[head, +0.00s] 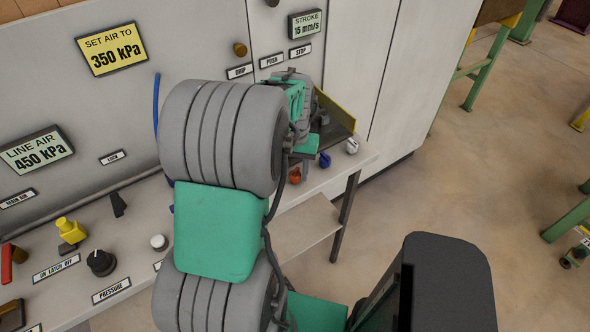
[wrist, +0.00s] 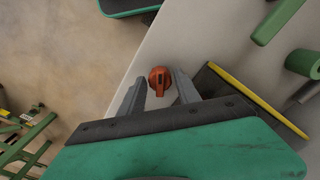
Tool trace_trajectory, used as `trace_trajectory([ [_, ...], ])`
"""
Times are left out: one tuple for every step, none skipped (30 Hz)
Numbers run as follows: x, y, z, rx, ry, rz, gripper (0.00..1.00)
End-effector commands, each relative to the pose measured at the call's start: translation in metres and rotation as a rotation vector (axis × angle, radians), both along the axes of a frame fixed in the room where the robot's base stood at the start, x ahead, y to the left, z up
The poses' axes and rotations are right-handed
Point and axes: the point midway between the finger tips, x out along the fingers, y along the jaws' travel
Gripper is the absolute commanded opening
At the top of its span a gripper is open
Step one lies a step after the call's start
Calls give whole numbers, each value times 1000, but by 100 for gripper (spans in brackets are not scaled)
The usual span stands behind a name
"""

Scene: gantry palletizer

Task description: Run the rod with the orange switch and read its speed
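The orange switch (head: 294,176) is a small knob on the pale bench top. In the wrist view the orange switch (wrist: 160,76) shows between the two grey fingers of my gripper (wrist: 159,83). The fingers are apart, with a gap on each side of the switch; I cannot tell how far above it they are. In the head view my arm hides much of the bench and the fingertips. The STROKE display (head: 305,24) reads 15 mm/s. I cannot clearly identify the rod.
A blue knob (head: 324,160) and a whitish knob (head: 352,146) stand along the bench edge. A yellow-edged dark plate (wrist: 246,88) rises close to my gripper. The LINE AIR display (head: 37,150) reads 450 kPa; a yellow sign (head: 111,49) says SET AIR TO 350 kPa.

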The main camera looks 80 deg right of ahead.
Motion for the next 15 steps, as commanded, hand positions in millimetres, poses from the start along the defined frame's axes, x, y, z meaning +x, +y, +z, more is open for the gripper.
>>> trace_trajectory([
  [0, 0, 0, 0, 0, 0, 34],
  [0, 0, 0, 0, 0, 0, 32],
  [0, 0, 0, 0, 0, 0, 29],
  [0, 0, 0, 0, 0, 0, 26],
  [0, 0, 0, 0, 0, 0, 24],
  [0, 0, 0, 0, 0, 0, 21],
  [0, 0, 0, 0, 0, 0, 18],
  [0, 0, 0, -1, 0, 0, 16],
  [0, 0, 0, -1, 0, 0, 12],
  [0, 0, 0, -1, 0, 0, 10],
  [0, 0, 0, -1, 0, 0, 7],
  [0, 0, 0, -1, 0, 0, 4],
  [0, 0, 0, -1, 0, 0, 2],
  [0, 0, 0, -1, 0, 0, 0],
  [0, 0, 0, -1, 0, 0, 0],
])
